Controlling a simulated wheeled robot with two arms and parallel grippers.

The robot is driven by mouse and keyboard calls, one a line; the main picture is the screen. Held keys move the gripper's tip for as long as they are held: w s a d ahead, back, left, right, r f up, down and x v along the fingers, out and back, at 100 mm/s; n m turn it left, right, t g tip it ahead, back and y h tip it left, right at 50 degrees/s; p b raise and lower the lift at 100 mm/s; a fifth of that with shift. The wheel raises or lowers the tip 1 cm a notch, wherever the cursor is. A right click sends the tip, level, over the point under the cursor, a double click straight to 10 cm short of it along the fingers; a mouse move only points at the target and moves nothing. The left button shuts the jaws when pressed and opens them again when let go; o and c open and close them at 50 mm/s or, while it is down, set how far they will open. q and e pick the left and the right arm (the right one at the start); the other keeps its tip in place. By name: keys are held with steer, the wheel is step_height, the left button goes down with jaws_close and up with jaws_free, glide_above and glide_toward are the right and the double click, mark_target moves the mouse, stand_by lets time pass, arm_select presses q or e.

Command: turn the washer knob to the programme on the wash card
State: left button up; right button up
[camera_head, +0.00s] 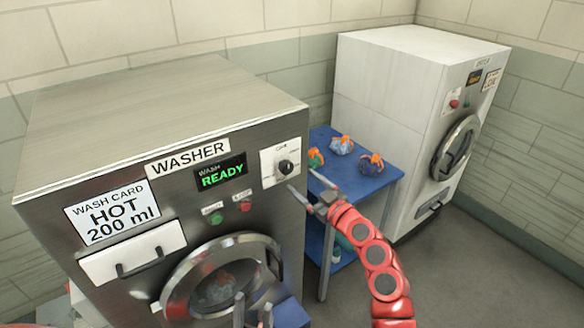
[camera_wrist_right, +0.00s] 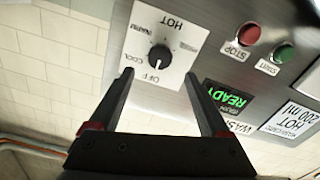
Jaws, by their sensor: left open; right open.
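The washer knob (camera_head: 285,167) is a dark round dial on a white plate at the washer's upper right. In the right wrist view the knob (camera_wrist_right: 160,56) is turned around in the picture, with HOT, COOL and OFF printed about it; its pointer is too small to read surely. The wash card (camera_head: 112,212) reads HOT 200 ml. My right gripper (camera_head: 302,182) is open and empty, just in front of the knob; its fingertips (camera_wrist_right: 159,75) frame the dial plate without gripping. My left gripper (camera_head: 253,312) is open in front of the washer door.
The washer display (camera_head: 220,175) reads WASH READY, above green (camera_head: 215,219) and red (camera_head: 245,206) buttons. A detergent drawer (camera_head: 132,252) and round door (camera_head: 215,275) are below. A blue table (camera_head: 375,185) with several small bundles and a white machine (camera_head: 385,95) stand at right.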

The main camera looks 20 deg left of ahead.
mark_target(289, 170)
steer(key=shift+x, duration=3.3)
steer(key=shift+f, duration=0.1)
jaws_close()
